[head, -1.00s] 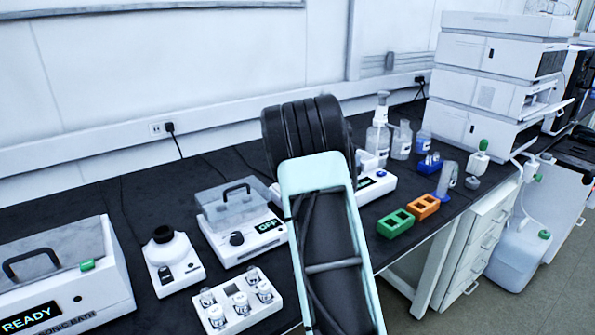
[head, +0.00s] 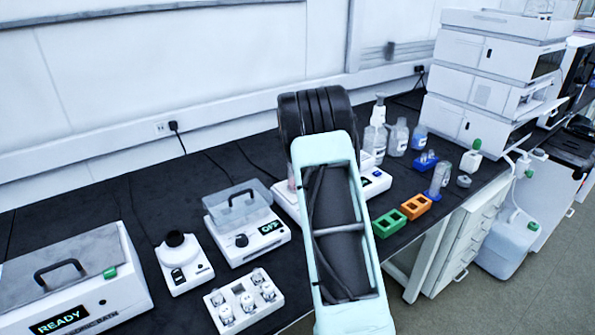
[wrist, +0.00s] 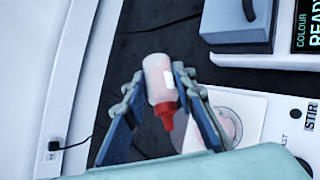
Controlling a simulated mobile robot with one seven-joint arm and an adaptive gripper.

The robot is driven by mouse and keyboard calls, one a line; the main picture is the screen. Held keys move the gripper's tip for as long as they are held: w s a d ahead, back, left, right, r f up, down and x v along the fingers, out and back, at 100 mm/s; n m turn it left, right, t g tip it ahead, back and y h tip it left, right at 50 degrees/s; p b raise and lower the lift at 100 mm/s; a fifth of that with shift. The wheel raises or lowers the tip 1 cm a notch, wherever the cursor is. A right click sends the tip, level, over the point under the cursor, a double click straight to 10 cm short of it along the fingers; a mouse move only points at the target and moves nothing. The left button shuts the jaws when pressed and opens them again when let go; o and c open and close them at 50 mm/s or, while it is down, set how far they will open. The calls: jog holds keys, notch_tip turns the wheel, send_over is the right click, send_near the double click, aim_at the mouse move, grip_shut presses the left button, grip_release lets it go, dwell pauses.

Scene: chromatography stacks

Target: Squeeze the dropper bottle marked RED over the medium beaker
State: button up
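In the wrist view, a dropper bottle (wrist: 158,76) with a pale pink body and a red cap and nozzle lies between the two fingers of my gripper (wrist: 160,82). The fingers are closed against its sides. Its nozzle points toward the bottom of the picture. A patch of white label shows, but its lettering is not legible. A clear round beaker (wrist: 228,122) with a pinkish tint stands on a white stirrer plate (wrist: 252,108), to the lower right of the nozzle and partly hidden by a finger. In the head view my arm hides the gripper and bottle.
An ultrasonic bath (head: 75,285), a lidded bath reading OFF (head: 240,215) and a white vial rack (head: 243,300) stand left of my arm. Green (head: 388,221) and orange (head: 415,206) racks, and several bottles (head: 398,137), stand to the right. The wall is close behind.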

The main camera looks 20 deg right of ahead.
jog(key=shift+r+g+y+p, duration=0.6)
jog(key=shift+r+p, duration=0.45)
jog(key=shift+p, duration=5.9)
jog(key=shift+p, duration=0.65)
jog(key=shift+f, duration=0.2)
